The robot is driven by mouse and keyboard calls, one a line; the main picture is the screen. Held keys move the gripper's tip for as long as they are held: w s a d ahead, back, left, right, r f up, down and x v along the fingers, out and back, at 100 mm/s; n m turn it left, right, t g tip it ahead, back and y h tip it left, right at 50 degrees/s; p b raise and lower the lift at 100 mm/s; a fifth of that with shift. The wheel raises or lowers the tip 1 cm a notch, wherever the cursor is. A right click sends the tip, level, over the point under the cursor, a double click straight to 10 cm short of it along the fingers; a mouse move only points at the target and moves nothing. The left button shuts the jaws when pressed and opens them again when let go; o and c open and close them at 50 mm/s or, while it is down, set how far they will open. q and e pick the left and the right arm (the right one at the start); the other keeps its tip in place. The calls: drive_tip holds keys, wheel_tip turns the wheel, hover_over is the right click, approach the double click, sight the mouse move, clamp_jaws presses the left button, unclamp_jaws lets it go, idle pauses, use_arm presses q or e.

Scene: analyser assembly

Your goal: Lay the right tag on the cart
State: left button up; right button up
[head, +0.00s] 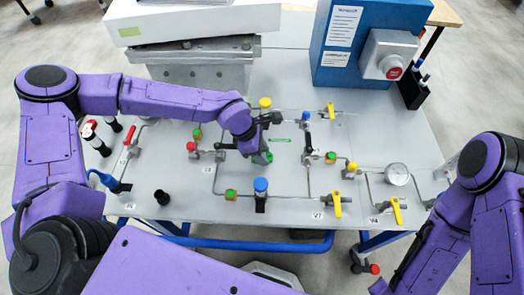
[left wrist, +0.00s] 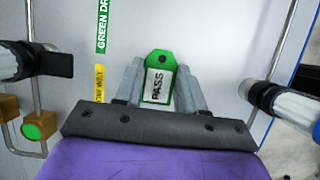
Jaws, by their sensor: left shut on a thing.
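A green tag (left wrist: 161,62) with a white "PASS" label and a dark hole at its top sits between the fingers of my left gripper (left wrist: 158,88) in the left wrist view. The gripper is shut on it. In the head view my left gripper (head: 262,157) points down over the middle of the grey cart top (head: 182,182), with a bit of green at its tip. I cannot tell whether the tag touches the cart top. My right arm shows at the lower right of the head view, but its gripper is out of view.
A gauge (head: 397,174) is to the right. A blue box (head: 345,75) with a red button stands behind. Green (left wrist: 102,32) and yellow (left wrist: 99,84) label strips lie beside the tag.

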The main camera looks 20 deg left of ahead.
use_arm(q)
drive_tip(key=shift+f, duration=0.15)
drive_tip(key=o, duration=1)
drive_tip(key=shift+o, duration=0.2)
drive_tip(key=v, duration=1.2)
